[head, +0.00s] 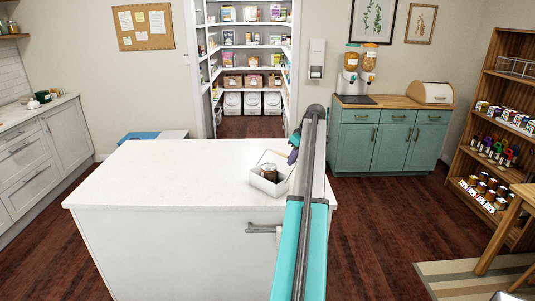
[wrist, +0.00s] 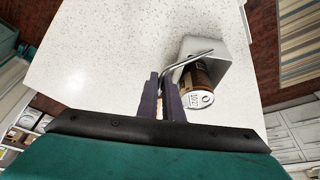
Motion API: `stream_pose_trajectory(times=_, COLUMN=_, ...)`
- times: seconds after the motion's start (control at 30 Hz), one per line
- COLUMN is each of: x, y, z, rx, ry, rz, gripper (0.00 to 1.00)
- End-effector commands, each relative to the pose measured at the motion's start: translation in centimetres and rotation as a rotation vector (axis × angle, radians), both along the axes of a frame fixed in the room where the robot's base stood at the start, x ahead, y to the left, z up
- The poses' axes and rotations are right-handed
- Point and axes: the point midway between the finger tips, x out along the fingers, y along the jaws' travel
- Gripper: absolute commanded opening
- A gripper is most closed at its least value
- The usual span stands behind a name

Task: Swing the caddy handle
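The caddy (head: 257,184) is a small pale open box on the white island top, near its right end. A brown can with a pale lid (head: 269,172) stands in it; the caddy (wrist: 238,62) and can (wrist: 200,92) also show in the wrist view. The thin metal handle (wrist: 190,61) is raised above the caddy and runs to my gripper. My gripper (wrist: 160,80) has dark purple fingers close together with the handle's bar between them. In the head view my gripper (head: 293,155) is at the caddy's right upper side, partly hidden by my arm.
The island top (head: 160,175) is otherwise clear. A teal cabinet (head: 390,142) with dispensers and a bread box stands at the back right. A wooden shelf (head: 500,120) with several goods is at the far right. A pantry (head: 252,60) opens behind.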

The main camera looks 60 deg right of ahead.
Motion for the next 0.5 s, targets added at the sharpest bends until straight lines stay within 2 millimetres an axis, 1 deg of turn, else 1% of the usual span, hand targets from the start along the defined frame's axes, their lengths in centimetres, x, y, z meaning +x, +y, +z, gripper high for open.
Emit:
stream_pose_trajectory(times=0.3, x=-0.15, y=-0.73, z=-0.73, rx=-0.001, ry=0.0, rz=-0.002, gripper=0.02)
stream_pose_trajectory(times=0.5, x=-0.18, y=-0.84, z=-0.86, rx=-0.001, ry=0.0, rz=-0.002, gripper=0.02)
